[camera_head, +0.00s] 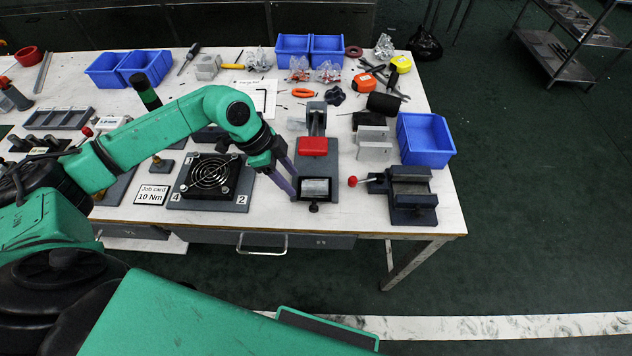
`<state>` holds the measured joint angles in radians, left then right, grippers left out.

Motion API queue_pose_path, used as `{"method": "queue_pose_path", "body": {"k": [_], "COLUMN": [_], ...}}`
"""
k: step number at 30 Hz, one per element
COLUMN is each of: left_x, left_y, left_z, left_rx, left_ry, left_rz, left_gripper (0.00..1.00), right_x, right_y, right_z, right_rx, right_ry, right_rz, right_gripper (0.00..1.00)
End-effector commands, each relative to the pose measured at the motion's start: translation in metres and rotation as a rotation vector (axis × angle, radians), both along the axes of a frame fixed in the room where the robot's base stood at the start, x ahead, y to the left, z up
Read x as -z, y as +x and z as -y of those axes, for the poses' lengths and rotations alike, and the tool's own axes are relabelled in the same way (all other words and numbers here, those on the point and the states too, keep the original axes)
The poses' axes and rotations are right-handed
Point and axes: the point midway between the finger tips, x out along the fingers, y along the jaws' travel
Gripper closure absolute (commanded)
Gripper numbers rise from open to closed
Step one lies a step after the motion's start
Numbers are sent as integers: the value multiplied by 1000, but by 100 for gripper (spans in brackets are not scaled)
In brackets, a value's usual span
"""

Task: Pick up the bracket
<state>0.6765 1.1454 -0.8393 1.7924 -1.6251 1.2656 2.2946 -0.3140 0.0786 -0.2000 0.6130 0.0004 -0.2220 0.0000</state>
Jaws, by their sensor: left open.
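My left arm reaches in from the left. Its gripper (287,183) is open and points down between the fan plate (240,200) and a dark fixture (333,165). The fixture carries a red block (312,146) and, at its front end, a grey metal block (316,188) close to the right of the fingers. I see nothing held between the fingers. Light grey bracket-like parts (374,150) stand farther right, behind a small vise (410,190). I cannot tell for sure which grey part is the bracket. My right gripper is not in view.
A blue bin (425,138) stands at the table's right edge. More blue bins (292,47), bags of parts, tape measures and pliers lie at the back. A job card (152,195) lies left of the fan plate. A drawer handle (262,246) sticks out in front.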

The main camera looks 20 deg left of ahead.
Motion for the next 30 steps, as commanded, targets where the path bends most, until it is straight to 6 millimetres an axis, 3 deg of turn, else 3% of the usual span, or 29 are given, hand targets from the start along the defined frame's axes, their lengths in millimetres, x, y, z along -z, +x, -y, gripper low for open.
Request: {"method": "queue_pose_path", "body": {"k": [9,14,20,24,30], "left_x": [1,26,29,29,28], "left_y": [13,14,15,15,15], "left_z": [52,58,58,58,58], "left_rx": [2,-1,0,0,1], "left_ry": [-2,0,0,0,-1], "left_rz": [-1,-1,0,1,2], "left_gripper": [45,45,45,99,100], "right_x": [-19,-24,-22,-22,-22], "right_y": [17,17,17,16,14], "right_z": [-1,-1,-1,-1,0], "right_rx": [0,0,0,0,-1], "right_ry": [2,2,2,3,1], "right_rz": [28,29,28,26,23], "right_gripper": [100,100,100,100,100]}}
